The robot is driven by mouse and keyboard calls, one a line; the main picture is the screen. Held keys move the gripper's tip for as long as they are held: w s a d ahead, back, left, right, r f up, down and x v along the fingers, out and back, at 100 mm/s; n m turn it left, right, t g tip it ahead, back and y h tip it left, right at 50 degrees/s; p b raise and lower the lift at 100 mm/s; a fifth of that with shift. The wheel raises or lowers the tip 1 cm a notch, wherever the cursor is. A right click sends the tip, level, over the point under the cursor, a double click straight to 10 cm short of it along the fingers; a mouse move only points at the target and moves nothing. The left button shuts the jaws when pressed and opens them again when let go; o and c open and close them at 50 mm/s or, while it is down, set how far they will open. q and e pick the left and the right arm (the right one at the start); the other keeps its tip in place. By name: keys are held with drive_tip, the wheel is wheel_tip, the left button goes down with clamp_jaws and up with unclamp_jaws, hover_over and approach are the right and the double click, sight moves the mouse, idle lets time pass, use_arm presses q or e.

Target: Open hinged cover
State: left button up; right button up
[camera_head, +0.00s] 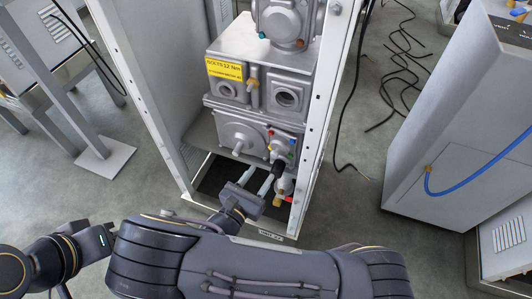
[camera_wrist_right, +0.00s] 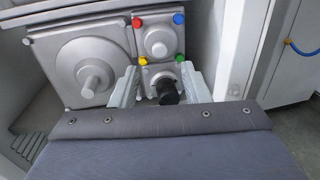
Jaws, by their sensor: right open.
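Grey cast machinery (camera_head: 262,90) stands in a tall white frame (camera_head: 142,92). Low on it is a square plate with a round disc and a stub (camera_head: 232,132), also in the right wrist view (camera_wrist_right: 78,60). Right of it is a smaller block with red, blue, yellow and green caps and a black knob (camera_wrist_right: 167,92), which also shows in the head view (camera_head: 279,168). I cannot tell which part is the hinged cover. My right gripper (camera_head: 257,178) is open; in the right wrist view its fingers (camera_wrist_right: 160,86) lie either side of the knob, contact unclear. My left gripper is not seen.
The white frame posts rise close on both sides of my right gripper. A dark floor panel (camera_head: 212,177) lies inside the frame. A grey cabinet (camera_head: 440,130) with a blue hose (camera_head: 470,180) stands at right. Black cables (camera_head: 400,60) lie on the floor between.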

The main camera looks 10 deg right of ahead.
sight(273, 156)
drive_tip(key=b+x, duration=0.1)
drive_tip(key=x, duration=0.6)
drive_tip(key=shift+b, duration=0.4)
drive_tip(key=shift+w+d, duration=0.2)
drive_tip(key=shift+w, duration=0.1)
drive_tip(key=shift+c, duration=0.2)
clamp_jaws()
